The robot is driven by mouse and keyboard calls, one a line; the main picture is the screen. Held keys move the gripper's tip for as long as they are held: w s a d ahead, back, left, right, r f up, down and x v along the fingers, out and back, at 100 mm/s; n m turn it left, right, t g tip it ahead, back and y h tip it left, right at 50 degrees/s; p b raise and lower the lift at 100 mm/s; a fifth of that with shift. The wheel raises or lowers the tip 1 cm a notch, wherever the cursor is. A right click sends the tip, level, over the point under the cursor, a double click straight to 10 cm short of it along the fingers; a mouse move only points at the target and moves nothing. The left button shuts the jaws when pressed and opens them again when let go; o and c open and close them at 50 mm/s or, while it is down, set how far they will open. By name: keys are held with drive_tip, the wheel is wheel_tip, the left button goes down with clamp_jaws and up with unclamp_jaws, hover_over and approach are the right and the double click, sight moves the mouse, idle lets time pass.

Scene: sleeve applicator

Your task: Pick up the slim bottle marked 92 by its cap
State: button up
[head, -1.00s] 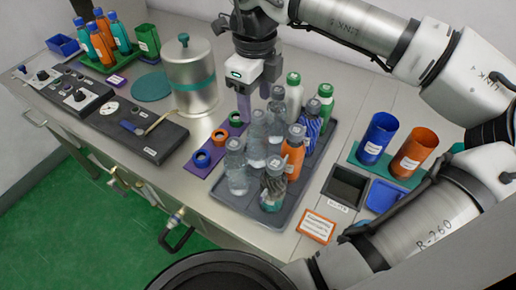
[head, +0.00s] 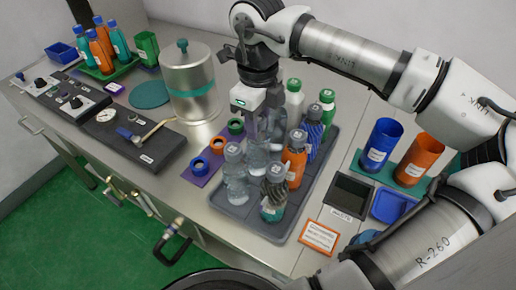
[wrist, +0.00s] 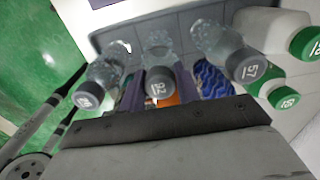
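The slim clear bottle marked 92 (wrist: 161,82) has a grey cap and stands upright in the middle of a row of clear bottles. In the head view its body (head: 257,156) shows below my gripper (head: 258,132). In the wrist view the cap lies between the two purplish fingers of my gripper (wrist: 158,92), with a gap visible on each side. My gripper is open around or just above the cap; the exact height is unclear. A clear bottle with a partly readable number (wrist: 87,95) stands on one side and one marked 57 (wrist: 246,66) on the other.
The dark tray (head: 323,170) also holds an orange bottle (head: 294,160), a striped bottle (head: 274,195), a blue patterned bottle (head: 311,132) and green-capped bottles (head: 327,105), all close by. A purple strip with rings (head: 199,172) lies left; blue and orange cups (head: 381,140) stand right.

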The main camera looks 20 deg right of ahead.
clamp_jaws()
